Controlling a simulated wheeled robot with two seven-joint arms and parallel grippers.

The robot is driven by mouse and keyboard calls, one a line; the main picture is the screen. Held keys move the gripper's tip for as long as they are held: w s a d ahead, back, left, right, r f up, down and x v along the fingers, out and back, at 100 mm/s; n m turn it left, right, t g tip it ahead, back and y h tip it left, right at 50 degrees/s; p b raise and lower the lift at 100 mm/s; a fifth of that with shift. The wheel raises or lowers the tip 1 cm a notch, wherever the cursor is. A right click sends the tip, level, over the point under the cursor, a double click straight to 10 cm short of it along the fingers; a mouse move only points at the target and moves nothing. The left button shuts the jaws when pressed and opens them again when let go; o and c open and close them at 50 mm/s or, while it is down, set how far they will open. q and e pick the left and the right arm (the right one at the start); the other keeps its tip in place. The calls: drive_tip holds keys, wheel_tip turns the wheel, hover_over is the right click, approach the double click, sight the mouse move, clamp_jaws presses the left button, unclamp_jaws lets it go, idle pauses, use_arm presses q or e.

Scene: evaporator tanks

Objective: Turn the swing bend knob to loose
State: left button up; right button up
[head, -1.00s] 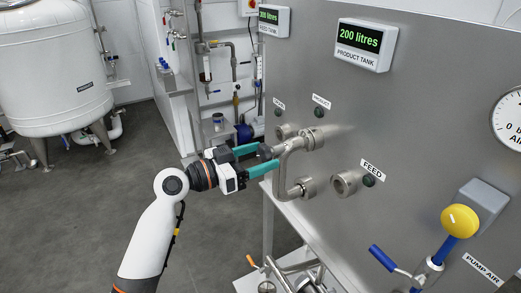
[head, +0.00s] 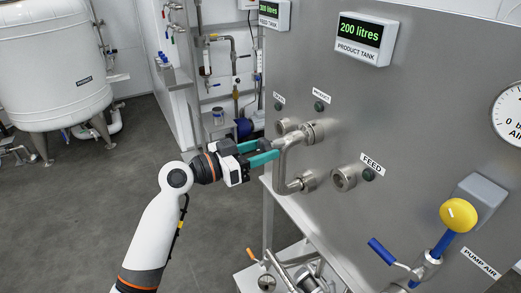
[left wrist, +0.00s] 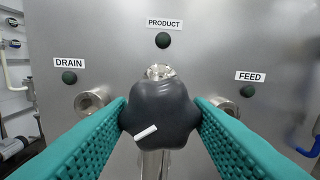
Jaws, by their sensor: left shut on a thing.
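The swing bend knob (left wrist: 160,112) is dark grey and lobed, with a short white mark low on its face, pointing down to the left. My left gripper (head: 268,151) is shut on it, with one teal finger on each side in the left wrist view. In the head view the fingers mostly hide the knob. The swing bend (head: 282,167) is a steel U-shaped pipe behind the knob, running from the port under the PRODUCT label (left wrist: 164,23) to a lower fitting (head: 307,182). My right gripper is not in view.
The FEED port (head: 344,178) and the DRAIN port (left wrist: 92,100) stand open on either side of the bend on the steel panel. A yellow ball knob (head: 458,215) and a blue-handled lever (head: 382,251) are at the lower right. The floor at left is clear.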

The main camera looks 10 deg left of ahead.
use_arm(q)
drive_tip(key=n, duration=0.2)
drive_tip(key=shift+n, duration=0.4)
drive_tip(key=n+p, duration=0.1)
drive_tip(key=n, duration=0.2)
drive_tip(key=shift+r+n+p, duration=0.1)
drive_tip(key=shift+n+p, duration=0.2)
drive_tip(key=shift+p, duration=0.05)
drive_tip(key=n+p, duration=0.1)
drive_tip(key=n, duration=0.2)
drive_tip(key=shift+s+r+n+p, duration=0.1)
drive_tip(key=shift+n+p, duration=0.2)
drive_tip(key=shift+p, duration=0.1)
drive_tip(key=n+p, duration=0.2)
drive_tip(key=n, duration=0.1)
drive_tip(key=shift+d+n, duration=0.1)
drive_tip(key=shift+n, duration=0.2)
drive_tip(key=n+p, duration=0.4)
drive_tip(key=n, duration=0.2)
drive_tip(key=shift+r, duration=0.15)
drive_tip(key=n+p, duration=0.3)
drive_tip(key=n, duration=0.1)
drive_tip(key=shift+n+p, duration=0.45)
drive_tip(key=shift+n, duration=0.35)
